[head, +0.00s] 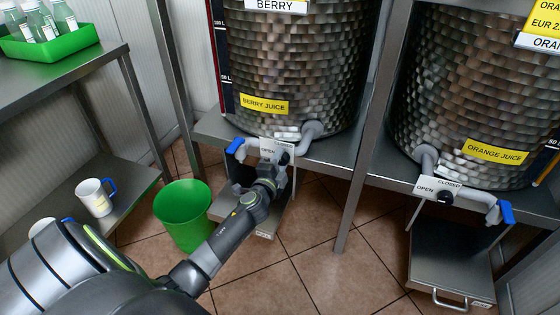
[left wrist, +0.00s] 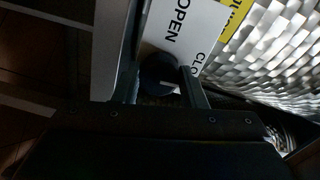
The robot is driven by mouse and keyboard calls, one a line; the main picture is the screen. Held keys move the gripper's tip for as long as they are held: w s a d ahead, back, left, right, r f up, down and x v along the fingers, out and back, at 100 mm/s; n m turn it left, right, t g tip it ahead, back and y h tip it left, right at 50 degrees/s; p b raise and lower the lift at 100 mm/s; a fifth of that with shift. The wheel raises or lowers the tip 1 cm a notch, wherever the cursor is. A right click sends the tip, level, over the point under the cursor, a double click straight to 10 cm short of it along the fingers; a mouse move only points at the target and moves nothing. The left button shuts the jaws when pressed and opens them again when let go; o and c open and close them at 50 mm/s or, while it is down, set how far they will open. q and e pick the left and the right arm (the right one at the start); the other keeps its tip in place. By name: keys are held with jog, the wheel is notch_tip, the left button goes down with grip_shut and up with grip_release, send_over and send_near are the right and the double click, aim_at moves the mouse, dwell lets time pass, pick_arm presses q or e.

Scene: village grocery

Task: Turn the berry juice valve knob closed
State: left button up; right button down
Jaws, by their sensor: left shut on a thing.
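The berry juice tank (head: 290,70) stands on a steel shelf, with a yellow BERRY JUICE label (head: 264,104). Its grey outlet pipe (head: 313,131) leads to a valve behind an OPEN/CLOSED plate (head: 284,146) and ends in a blue spout (head: 235,146). My left gripper (head: 277,170) is at this valve, below the plate. In the left wrist view, the dark round knob (left wrist: 158,72) with a pale pointer line sits between the two fingers of the left gripper (left wrist: 165,85), which is shut on it. In the head view, the gripper partly hides the knob. My right gripper is out of view.

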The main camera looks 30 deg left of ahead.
pick_arm(q)
jog(key=shift+f+m, duration=0.1)
jog(key=shift+m, duration=0.3)
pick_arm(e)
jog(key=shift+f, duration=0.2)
pick_arm(q)
jog(key=o, duration=1)
jog(key=shift+s+d, duration=0.15)
jog(key=shift+s, duration=0.3)
jog(key=p+v, duration=0.1)
jog(key=v, duration=1.5)
jog(key=shift+s+d+r, duration=0.15)
jog(key=shift+s+r, duration=0.05)
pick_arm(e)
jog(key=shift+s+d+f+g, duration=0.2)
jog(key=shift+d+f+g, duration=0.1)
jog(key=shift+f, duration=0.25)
